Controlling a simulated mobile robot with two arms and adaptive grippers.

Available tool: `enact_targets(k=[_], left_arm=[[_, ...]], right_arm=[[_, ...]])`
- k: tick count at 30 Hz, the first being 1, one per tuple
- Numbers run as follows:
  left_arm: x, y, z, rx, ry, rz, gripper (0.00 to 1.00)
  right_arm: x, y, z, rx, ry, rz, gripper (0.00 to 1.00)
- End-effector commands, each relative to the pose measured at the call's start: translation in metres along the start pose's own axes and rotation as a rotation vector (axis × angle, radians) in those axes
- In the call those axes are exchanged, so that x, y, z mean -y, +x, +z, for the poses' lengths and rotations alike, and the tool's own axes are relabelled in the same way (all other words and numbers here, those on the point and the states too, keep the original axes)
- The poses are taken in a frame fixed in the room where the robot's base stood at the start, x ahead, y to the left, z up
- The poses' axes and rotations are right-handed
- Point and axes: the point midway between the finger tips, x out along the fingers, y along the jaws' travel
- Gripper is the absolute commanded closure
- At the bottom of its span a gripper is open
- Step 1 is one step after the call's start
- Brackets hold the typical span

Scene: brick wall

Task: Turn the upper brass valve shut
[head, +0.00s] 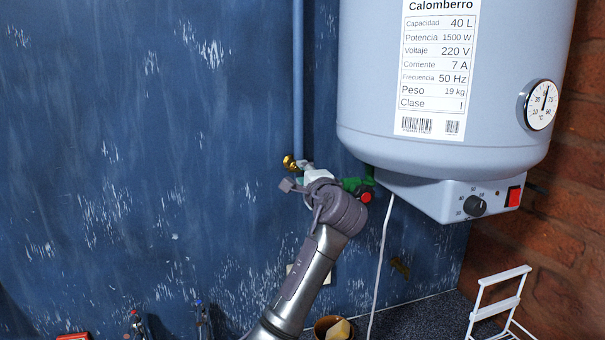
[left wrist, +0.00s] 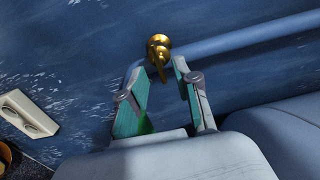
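The upper brass valve (head: 290,162) sits on the blue wall by the vertical pipe, just left of the pipe in the head view. In the left wrist view the brass valve (left wrist: 158,48) shows a round body and a narrow handle pointing towards my gripper. My left gripper (head: 300,178) is right below and beside the valve; its own wrist hides much of it in the head view. In the left wrist view the left gripper (left wrist: 161,70) has its two teal-padded fingers apart, with the valve handle at the gap between the tips. I cannot tell whether they touch. My right gripper is not in view.
A grey water heater (head: 440,150) hangs to the right. A green fitting with a red knob (head: 366,196) is close to my wrist. The blue pipe (head: 298,80) rises above the valve. A white rack (head: 497,308) stands lower right. The wall to the left is clear.

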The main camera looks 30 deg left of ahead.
Motion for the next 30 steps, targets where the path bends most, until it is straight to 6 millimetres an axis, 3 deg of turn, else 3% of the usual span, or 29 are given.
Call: enact_targets(k=[9,15,30], left_arm=[[-0.001,-0.068,-0.001,-0.004,-0.001,0.000,0.69],[-0.001,-0.097,-0.001,-0.002,0.001,0.000,0.69],[-0.001,-0.105,-0.001,-0.001,0.001,0.000,0.69]], right_arm=[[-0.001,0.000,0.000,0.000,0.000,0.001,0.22],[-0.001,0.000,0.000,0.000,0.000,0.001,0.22],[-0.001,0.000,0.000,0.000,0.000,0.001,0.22]])
